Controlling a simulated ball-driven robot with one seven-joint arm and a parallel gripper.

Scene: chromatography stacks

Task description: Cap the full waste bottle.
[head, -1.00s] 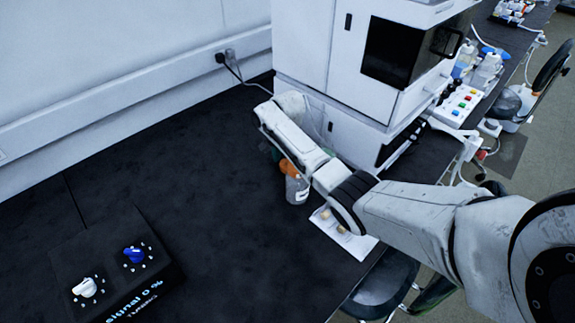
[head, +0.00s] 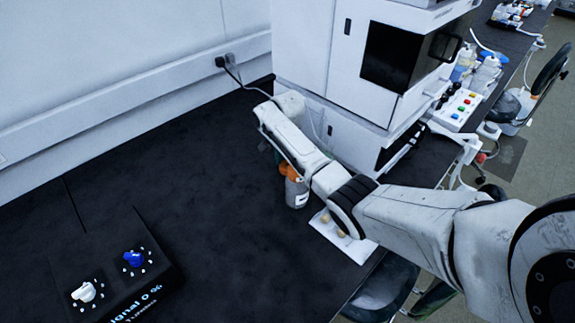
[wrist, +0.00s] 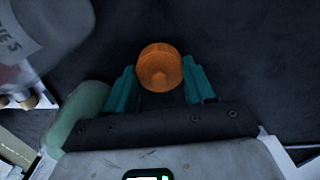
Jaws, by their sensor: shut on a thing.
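The orange cap (wrist: 160,68) sits between the two teal fingers of my gripper (wrist: 161,84), which is shut on it. In the head view the orange cap (head: 288,171) shows just below my arm, at the upper left of the grey bottle (head: 297,194). The bottle stands upright on the black bench, its top partly hidden. In the wrist view the labelled bottle (wrist: 40,38) is at the upper left, close to the camera, apart from the cap in the picture. Its label is only partly readable, and its mouth is not visible.
A pale green rounded thing (wrist: 75,117) is beside my gripper, partly hidden. A white sheet (head: 358,246) with two tan stoppers lies right of the bottle, near the bench edge. A white instrument stack (head: 312,60) stands behind. A knob box (head: 115,270) is front left; bench between is clear.

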